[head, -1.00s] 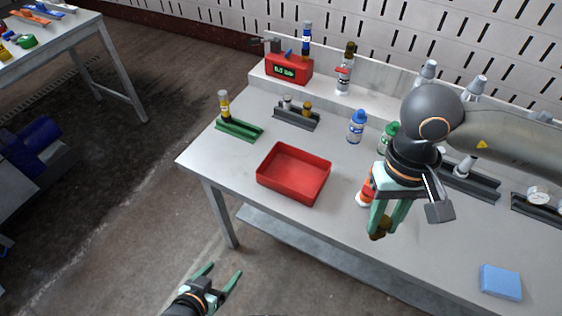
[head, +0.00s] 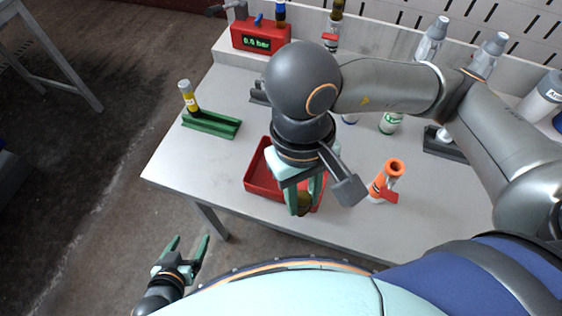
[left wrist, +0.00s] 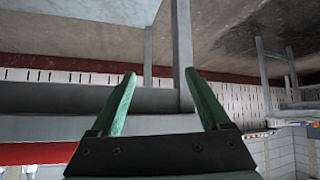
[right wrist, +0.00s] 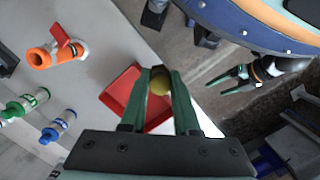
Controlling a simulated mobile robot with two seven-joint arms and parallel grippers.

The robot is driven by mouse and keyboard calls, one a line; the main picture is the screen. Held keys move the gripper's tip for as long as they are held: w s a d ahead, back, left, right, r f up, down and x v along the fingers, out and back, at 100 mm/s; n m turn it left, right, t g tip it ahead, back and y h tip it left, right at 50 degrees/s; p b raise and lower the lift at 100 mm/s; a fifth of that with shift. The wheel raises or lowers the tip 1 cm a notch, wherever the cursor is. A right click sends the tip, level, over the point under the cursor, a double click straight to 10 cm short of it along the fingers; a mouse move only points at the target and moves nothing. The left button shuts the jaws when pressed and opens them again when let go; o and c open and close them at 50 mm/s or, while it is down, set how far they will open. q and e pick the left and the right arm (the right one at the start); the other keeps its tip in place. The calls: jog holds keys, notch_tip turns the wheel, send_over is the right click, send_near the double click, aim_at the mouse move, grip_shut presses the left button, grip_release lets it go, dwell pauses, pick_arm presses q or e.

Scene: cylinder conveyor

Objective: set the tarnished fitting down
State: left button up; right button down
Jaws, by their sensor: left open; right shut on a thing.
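The tarnished fitting, a dull brass-brown piece (head: 304,203), is held between the fingertips of my right gripper (head: 306,196). It shows as an olive-yellow round end in the right wrist view (right wrist: 160,85). In the head view it appears over the near right part of the red tray (head: 258,184); its height above the tray is hard to judge. The tray also shows behind the fingers in the right wrist view (right wrist: 120,92). My left gripper (head: 188,240) is open and empty, off the table's front left, over the floor.
A green rack (head: 212,124) with a yellow-banded cylinder (head: 188,96) stands left of the tray. An orange fitting (head: 386,180) stands to its right. A red gauge box (head: 260,36) sits at the back. The table's front left corner is clear.

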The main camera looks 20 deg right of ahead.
jog(key=shift+w+d+f+p, duration=0.15)
jog(key=shift+w+d+f, duration=0.15)
jog(key=shift+w+f, duration=1.85)
jog(key=shift+w+d+f+p, duration=0.2)
jog(key=shift+w+d+f, duration=0.15)
jog(key=shift+w+f, duration=1.75)
jog(key=shift+w+d+f+p, duration=0.15)
jog(key=shift+w+d+f, duration=0.15)
jog(key=shift+w+f, duration=1.8)
jog(key=shift+f, duration=0.15)
jog(key=c, duration=0.6)
grip_release()
jog(key=shift+c, duration=0.2)
notch_tip(320, 180, up, 12)
jog(key=w, duration=0.1)
jog(key=shift+w+a+b, duration=0.2)
jog(key=shift+w+b, duration=0.1)
jog(key=shift+w, duration=0.1)
